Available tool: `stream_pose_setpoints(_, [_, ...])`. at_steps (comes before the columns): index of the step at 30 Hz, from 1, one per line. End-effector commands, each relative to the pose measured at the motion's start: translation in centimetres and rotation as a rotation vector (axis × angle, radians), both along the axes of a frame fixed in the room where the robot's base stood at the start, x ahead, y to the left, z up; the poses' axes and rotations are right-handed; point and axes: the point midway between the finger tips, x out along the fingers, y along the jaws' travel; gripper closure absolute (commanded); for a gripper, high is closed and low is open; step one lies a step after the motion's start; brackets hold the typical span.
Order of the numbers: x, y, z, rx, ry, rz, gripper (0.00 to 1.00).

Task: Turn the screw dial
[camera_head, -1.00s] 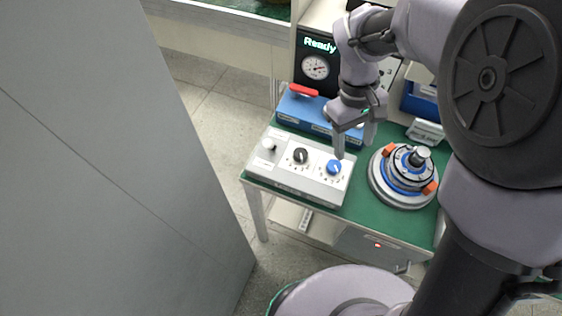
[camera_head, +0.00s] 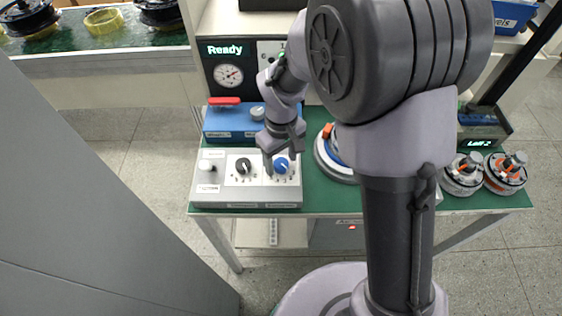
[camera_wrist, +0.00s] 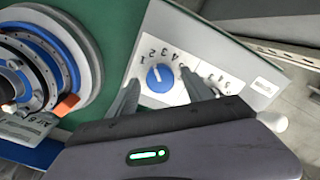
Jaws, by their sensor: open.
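The grey control box (camera_head: 212,190) stands on the green bench top. It carries a white knob (camera_head: 207,165) at left, a black dial (camera_head: 243,165) in the middle and a blue dial (camera_head: 281,165) at right. The blue dial (camera_wrist: 160,78) also shows in the wrist view, with numbers printed around it. Which dial is the screw dial cannot be read. My gripper (camera_head: 281,163) is over the right part of the box. In the wrist view my gripper (camera_wrist: 162,92) is open, its fingers on either side of the blue dial; contact cannot be told.
A blue box (camera_head: 228,122) with a red handle (camera_head: 224,101) stands behind the control box. A round hub fixture (camera_head: 330,160) is close on the right, partly hidden by my arm; it also shows in the wrist view (camera_wrist: 90,60). Hub motors (camera_head: 463,176) stand farther right.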

Motion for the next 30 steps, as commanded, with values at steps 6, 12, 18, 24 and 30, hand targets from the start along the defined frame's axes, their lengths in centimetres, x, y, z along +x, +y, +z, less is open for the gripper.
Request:
stream_pose_setpoints(6, [-0.01,-0.01,0.02,-0.001,0.001,0.0,0.41])
stream_pose_setpoints(12, [-0.02,0.0,0.02,-0.001,0.001,0.001,0.8])
stream_pose_setpoints(18, [-0.03,-0.01,0.02,-0.001,0.001,-0.001,1.0])
stream_pose_setpoints(24, [-0.03,-0.01,0.01,-0.001,0.001,-0.047,1.0])
stream_pose_setpoints(30, [-0.04,-0.02,-0.01,-0.001,0.002,-0.169,1.0])
